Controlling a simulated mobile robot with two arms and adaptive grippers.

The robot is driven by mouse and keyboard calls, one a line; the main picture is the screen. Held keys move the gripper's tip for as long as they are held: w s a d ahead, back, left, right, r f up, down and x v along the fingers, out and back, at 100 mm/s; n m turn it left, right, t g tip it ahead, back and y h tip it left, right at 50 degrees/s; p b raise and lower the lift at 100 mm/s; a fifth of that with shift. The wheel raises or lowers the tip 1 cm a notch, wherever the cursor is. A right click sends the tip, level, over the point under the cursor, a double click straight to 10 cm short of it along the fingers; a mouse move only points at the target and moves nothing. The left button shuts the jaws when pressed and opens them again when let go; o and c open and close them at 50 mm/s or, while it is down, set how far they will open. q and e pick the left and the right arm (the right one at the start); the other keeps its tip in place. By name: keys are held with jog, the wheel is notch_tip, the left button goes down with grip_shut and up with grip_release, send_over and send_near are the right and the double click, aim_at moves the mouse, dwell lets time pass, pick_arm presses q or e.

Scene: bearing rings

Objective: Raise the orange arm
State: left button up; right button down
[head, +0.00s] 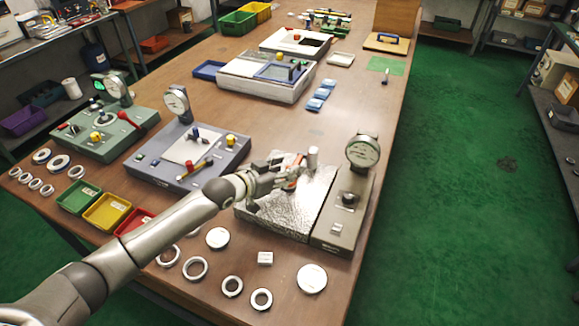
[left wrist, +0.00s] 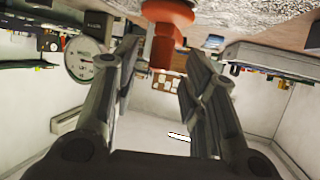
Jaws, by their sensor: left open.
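The orange arm (left wrist: 164,40) shows in the left wrist view, between and beyond the two fingers of my left gripper (left wrist: 160,75). That view appears upside down, with the metal surface at its top. The fingers are spread with a gap on both sides of the orange part; I cannot tell whether either touches it. In the head view, my left gripper (head: 283,179) is low over the speckled metal plate (head: 292,216). My right gripper is not in view.
A grey gauge stand with a dial (head: 362,151) stands right of the plate, and a small metal cylinder (head: 313,157) is close by the gripper. A blue-grey gauge fixture (head: 150,172) stands to the left. Loose rings (head: 232,286) and red, yellow and green trays lie in front.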

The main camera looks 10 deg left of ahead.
pick_arm(q)
jog(key=shift+x, duration=1.6)
jog(key=shift+s, duration=0.1)
grip_shut()
